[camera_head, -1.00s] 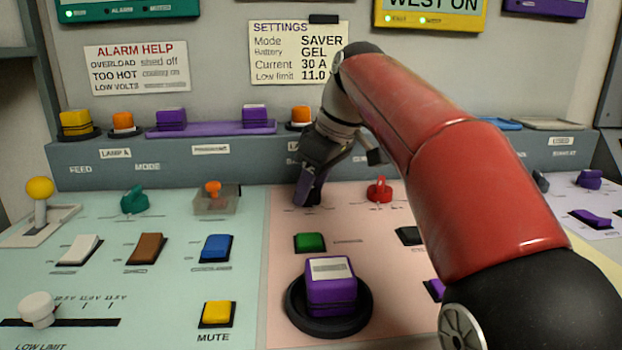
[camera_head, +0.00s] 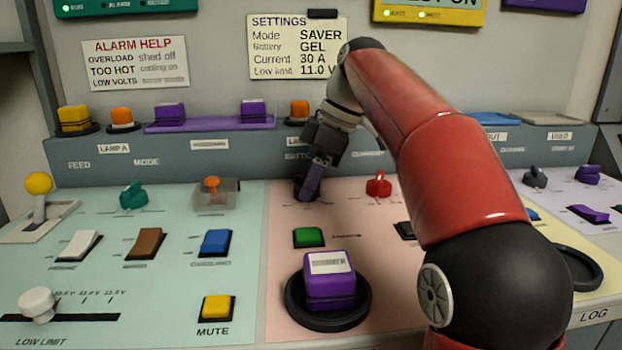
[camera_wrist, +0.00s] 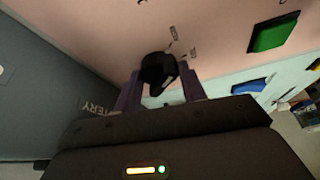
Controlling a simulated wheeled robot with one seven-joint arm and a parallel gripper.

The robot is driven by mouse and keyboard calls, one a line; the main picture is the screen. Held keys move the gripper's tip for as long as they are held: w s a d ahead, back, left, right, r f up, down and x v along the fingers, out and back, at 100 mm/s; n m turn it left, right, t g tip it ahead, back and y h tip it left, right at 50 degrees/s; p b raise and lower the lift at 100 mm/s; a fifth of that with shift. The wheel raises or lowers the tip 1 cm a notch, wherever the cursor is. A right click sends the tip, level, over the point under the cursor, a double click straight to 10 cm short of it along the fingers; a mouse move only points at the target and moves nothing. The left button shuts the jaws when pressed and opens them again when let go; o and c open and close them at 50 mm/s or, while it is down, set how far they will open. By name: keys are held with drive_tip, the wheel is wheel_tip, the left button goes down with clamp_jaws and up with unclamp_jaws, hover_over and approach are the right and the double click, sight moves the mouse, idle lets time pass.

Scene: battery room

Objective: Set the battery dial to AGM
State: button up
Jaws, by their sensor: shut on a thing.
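The battery dial is a black knob (camera_wrist: 158,70) on the pink panel, beside the word BATTERY on the blue-grey ledge. In the wrist view my gripper (camera_wrist: 160,88) has its two purple fingers on either side of the knob, shut on it. In the head view my gripper (camera_head: 309,188) comes down on the dial from above, tilted, and hides most of it. A settings card (camera_head: 297,47) on the back wall reads Battery GEL.
A red dial (camera_head: 378,185) stands just right of my gripper. A green button (camera_head: 309,237) and a large purple button (camera_head: 330,282) lie nearer on the pink panel. An orange switch in a clear guard (camera_head: 213,190) is to the left. My arm covers the panel's right part.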

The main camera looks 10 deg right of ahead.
sight(321, 197)
drive_tip(key=o, duration=1)
drive_tip(key=shift+r, duration=0.1)
drive_tip(key=shift+d+r, duration=0.15)
drive_tip(key=shift+r, duration=0.15)
drive_tip(key=v, duration=0.3)
drive_tip(key=shift+d+r, duration=0.15)
drive_tip(key=shift+r, duration=0.2)
drive_tip(key=d, duration=0.3)
drive_tip(key=s+d, duration=0.1)
drive_tip(key=d, duration=0.3)
drive_tip(key=s+d, duration=0.1)
drive_tip(key=d, duration=0.2)
drive_tip(key=shift+d+r, duration=0.2)
drive_tip(key=shift+d, duration=0.1)
drive_tip(key=shift+s+d, duration=0.1)
drive_tip(key=shift+d, duration=0.55)
